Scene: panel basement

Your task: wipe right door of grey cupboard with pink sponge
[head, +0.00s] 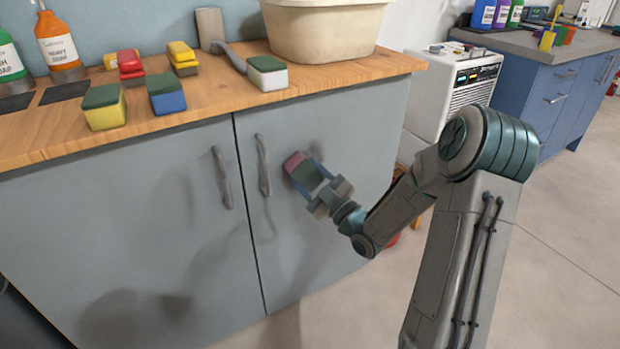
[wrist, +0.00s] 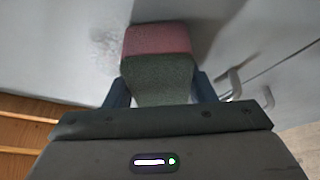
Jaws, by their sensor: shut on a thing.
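The grey cupboard has two doors with vertical handles, under a wooden worktop. Its right door (head: 340,125) carries a handle (head: 263,165) near its left edge. My gripper (head: 304,172) is in front of this door, right of the handle, shut on the pink sponge (head: 294,161). In the wrist view the sponge (wrist: 157,40) shows a pink layer facing the door and a dark green layer between the fingers. The sponge is at or very near the door surface; I cannot tell if it touches. A pale smudged patch (wrist: 105,42) shows on the door beside the sponge.
Several sponges, including a green-and-yellow one (head: 104,107) and a green-and-white one (head: 267,73), lie on the wooden worktop (head: 200,112). A cream basin (head: 325,30) stands at its back. A white appliance (head: 455,80) stands right of the cupboard. The floor at right is open.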

